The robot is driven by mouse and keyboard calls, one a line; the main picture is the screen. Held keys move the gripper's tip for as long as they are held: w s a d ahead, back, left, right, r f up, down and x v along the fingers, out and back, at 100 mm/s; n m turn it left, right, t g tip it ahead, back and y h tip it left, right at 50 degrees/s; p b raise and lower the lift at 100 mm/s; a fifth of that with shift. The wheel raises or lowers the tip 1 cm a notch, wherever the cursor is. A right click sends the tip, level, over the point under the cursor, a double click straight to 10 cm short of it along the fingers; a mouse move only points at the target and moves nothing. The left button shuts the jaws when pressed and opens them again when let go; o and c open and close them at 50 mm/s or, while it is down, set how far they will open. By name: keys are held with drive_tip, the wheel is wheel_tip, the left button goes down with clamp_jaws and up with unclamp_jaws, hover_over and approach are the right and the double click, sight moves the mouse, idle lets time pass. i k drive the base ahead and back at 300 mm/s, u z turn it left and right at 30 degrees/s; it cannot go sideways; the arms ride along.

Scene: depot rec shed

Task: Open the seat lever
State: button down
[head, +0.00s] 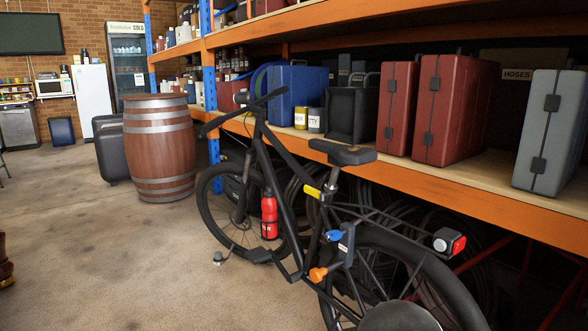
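A black bicycle (285,205) stands in front of the shelving, with its handlebar to the left and its rear wheel to the lower right. Its black saddle (342,152) sits on a post. A small yellow lever-like part (313,192) is at the frame just below the saddle post and looks like the seat lever; I cannot tell whether it is open or shut. Lower down, a blue part (334,236) and an orange part (318,274) sit by a dark grey block near the rear wheel. My gripper is not in view.
Orange shelving (450,193) with red cases (455,105) and a grey case (550,130) is close behind the bicycle. A wooden barrel (160,150) stands beyond the front wheel. A red tail light (449,242) sticks out at the rear.

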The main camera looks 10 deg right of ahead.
sight(314, 192)
drive_tip(key=z, duration=0.15)
drive_tip(key=i, duration=1.1)
drive_tip(key=z, duration=0.2)
